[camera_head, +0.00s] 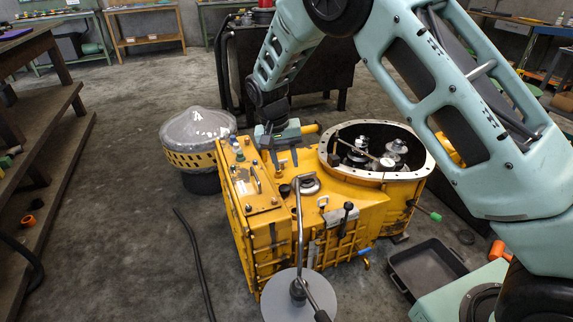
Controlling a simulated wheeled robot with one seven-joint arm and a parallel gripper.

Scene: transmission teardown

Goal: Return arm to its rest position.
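My gripper (284,160) hangs over the top of the yellow transmission housing (345,207), near its back left corner. Its two dark fingers point down with a gap between them, and I see nothing held in the gap. Whether the fingertips touch the housing or hover just above it is hard to tell. My pale teal arm arches from the lower right, over the top of the view, and down to the gripper. It hides part of the right side of the room.
The housing's round opening (428,160) shows gears inside. A grey domed part with a yellow base (190,160) stands left of it. A round grey stand (300,296) is in front, a black tray (428,268) at right.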

